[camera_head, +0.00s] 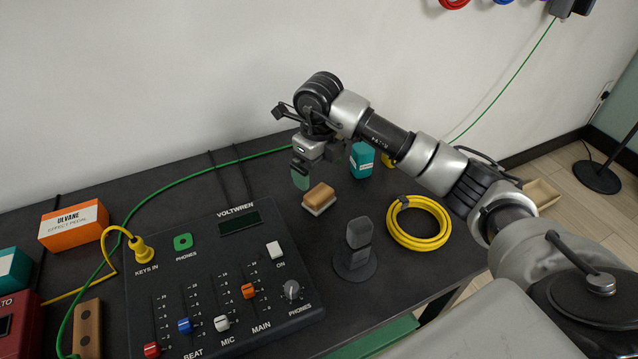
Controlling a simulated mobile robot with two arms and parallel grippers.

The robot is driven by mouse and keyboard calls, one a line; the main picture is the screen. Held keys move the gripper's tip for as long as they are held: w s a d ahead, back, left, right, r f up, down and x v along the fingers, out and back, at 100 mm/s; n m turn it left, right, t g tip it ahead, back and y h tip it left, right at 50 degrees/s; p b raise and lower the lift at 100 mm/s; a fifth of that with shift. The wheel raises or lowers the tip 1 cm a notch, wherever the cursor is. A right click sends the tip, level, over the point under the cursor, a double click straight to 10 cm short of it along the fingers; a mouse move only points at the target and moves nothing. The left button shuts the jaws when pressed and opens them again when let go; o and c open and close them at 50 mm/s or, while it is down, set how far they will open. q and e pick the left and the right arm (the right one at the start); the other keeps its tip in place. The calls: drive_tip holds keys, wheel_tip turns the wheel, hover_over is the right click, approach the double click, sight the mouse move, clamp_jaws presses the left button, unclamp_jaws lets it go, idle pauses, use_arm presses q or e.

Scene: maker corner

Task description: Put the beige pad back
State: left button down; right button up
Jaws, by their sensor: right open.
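A small tan block with a pale underside (319,197), the only thing here that looks like the beige pad, lies on the dark tabletop behind the mixer's right corner. My right gripper (306,172) hangs above and slightly left of it, pointing down. It is open, with a greenish fingertip showing; the other finger is partly hidden. Nothing shows held in it, and it looks apart from the pad. My left gripper is out of view.
The Voltwren mixer (220,285) fills the middle front of the dark table (200,185). A dark upright stand (356,250), a yellow cable coil (440,233) and a teal box (361,166) stand near the pad. An orange box (73,226) and green cable lie left.

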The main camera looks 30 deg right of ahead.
sight(319, 192)
drive_tip(key=shift+r, duration=1.65)
drive_tip(key=shift+r, duration=0.1)
